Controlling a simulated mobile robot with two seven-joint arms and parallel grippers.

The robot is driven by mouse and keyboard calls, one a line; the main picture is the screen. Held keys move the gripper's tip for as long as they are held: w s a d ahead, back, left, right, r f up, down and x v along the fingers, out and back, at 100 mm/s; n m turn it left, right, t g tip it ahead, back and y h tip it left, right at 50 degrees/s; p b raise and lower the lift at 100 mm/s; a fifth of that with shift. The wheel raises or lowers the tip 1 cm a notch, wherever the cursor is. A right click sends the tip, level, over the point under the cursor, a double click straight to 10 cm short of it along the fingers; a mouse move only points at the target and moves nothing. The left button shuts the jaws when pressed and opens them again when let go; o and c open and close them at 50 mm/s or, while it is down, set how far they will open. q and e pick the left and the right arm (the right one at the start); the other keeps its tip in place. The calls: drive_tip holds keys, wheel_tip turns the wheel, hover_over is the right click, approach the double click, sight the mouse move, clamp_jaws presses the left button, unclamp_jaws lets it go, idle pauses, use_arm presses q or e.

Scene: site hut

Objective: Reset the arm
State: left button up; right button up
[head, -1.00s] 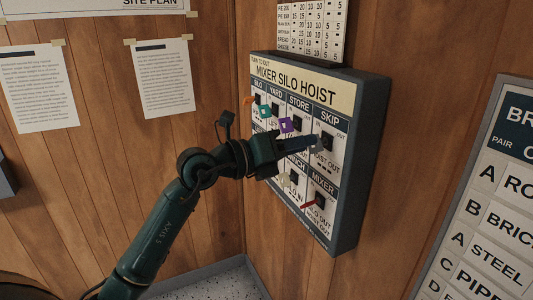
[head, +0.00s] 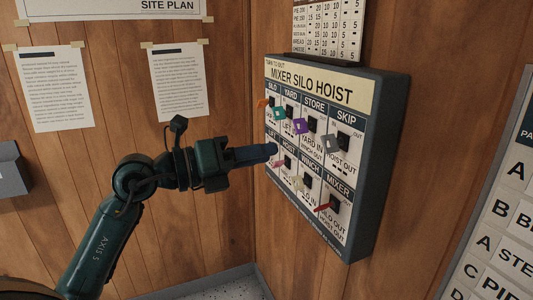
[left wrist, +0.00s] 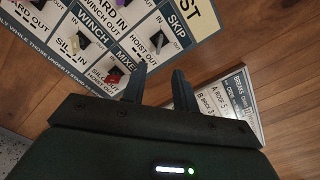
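My left gripper (head: 272,152) is in front of the left edge of the switch board (head: 385,150) titled MIXER SILO HOIST, apart from the switches as far as I can tell. In the left wrist view its two fingers (left wrist: 160,80) stand apart with nothing between them. The top row has orange (head: 263,103), teal (head: 279,113), purple (head: 300,127) and grey (head: 332,144) handles. The lower row shows a pink handle (head: 279,163), a cream one (head: 298,183) and a red one (head: 322,207) under MIXER. My gripper hides part of the lower left. My right gripper is out of view.
A chart (head: 328,30) hangs above the board. A lettered board (head: 500,220) is on the wall to the right. Two paper sheets (head: 50,90) (head: 181,85) hang on the left wall. A grey box (head: 12,168) sits at the far left. Space left of my gripper is free.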

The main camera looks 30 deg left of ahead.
use_arm(q)
drive_tip(key=s+d+f+n+y+p, duration=0.1)
drive_tip(key=s+d+f+n+y, duration=0.15)
drive_tip(key=f+n, duration=0.8)
drive_tip(key=s+d+f+n+y+p, duration=0.1)
drive_tip(key=s+f+n+y+p, duration=0.15)
drive_tip(key=f+n, duration=0.8)
drive_tip(key=s+d+f+n+y, duration=0.2)
drive_tip(key=s+f+n+y, duration=0.1)
drive_tip(key=f+n, duration=0.7)
drive_tip(key=s+d+f+n+g, duration=0.1)
drive_tip(key=s+d+f+g, duration=0.2)
drive_tip(key=s+d+f, duration=0.2)
wheel_tip(320, 180, down, 4)
drive_tip(key=shift+s+r+g+p, duration=0.2)
drive_tip(key=shift+s+g+p, duration=0.15)
drive_tip(key=shift+s, duration=0.7)
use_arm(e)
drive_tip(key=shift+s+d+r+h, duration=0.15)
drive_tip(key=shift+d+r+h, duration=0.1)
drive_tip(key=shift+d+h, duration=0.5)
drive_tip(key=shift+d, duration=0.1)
